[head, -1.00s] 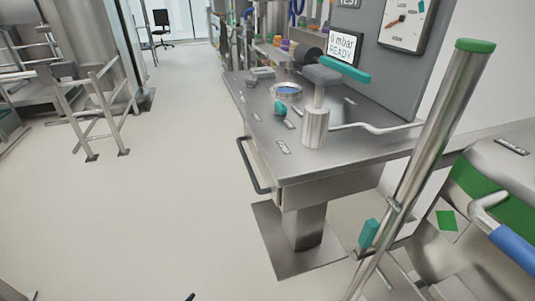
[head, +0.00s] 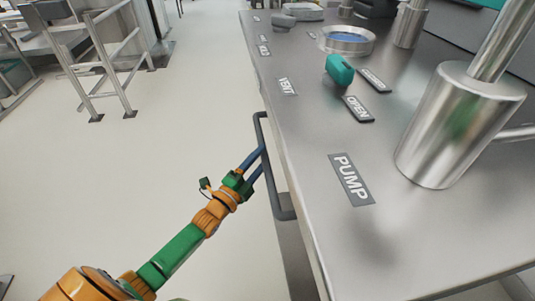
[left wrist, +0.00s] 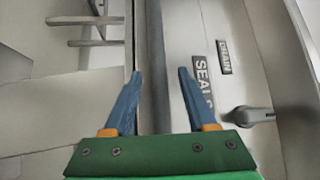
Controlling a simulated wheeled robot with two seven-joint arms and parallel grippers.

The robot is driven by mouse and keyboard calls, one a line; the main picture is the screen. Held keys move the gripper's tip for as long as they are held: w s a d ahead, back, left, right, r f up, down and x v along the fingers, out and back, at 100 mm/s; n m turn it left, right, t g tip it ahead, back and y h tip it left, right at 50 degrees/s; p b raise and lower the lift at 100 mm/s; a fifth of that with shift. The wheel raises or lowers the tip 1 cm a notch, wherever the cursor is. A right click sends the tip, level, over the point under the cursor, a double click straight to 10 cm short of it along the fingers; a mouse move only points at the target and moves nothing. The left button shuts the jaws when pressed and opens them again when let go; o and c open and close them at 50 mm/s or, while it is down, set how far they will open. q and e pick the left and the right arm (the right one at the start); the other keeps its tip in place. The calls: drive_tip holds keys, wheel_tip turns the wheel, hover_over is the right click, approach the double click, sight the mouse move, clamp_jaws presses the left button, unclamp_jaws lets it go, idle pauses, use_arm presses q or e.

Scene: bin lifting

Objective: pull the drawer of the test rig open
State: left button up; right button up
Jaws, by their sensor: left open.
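The test rig (head: 320,240) is a steel bench at the right of the head view. A dark grey drawer handle (head: 275,195) stands out from its left side; the drawer front is mostly hidden under the top's edge. My left gripper (head: 262,158), with blue fingers, reaches in from the lower left with its fingertips at the handle. In the left wrist view the fingers (left wrist: 160,74) are apart, and a grey bar (left wrist: 155,50), seemingly the handle, runs between them. Whether they touch it I cannot tell. My right gripper is not in view.
The rig top carries a steel cylinder (head: 445,130), a teal knob (head: 339,70), a round dish with blue inside (head: 348,40) and several label plates, among them PUMP (head: 350,179). A metal railing (head: 105,60) stands at the upper left. The floor left of the rig is clear.

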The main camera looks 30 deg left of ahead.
use_arm(q)
drive_tip(key=shift+w+d, duration=0.1)
drive_tip(key=shift+w, duration=1.1)
drive_tip(key=shift+r, duration=0.1)
drive_tip(key=shift+c, duration=0.3)
clamp_jaws()
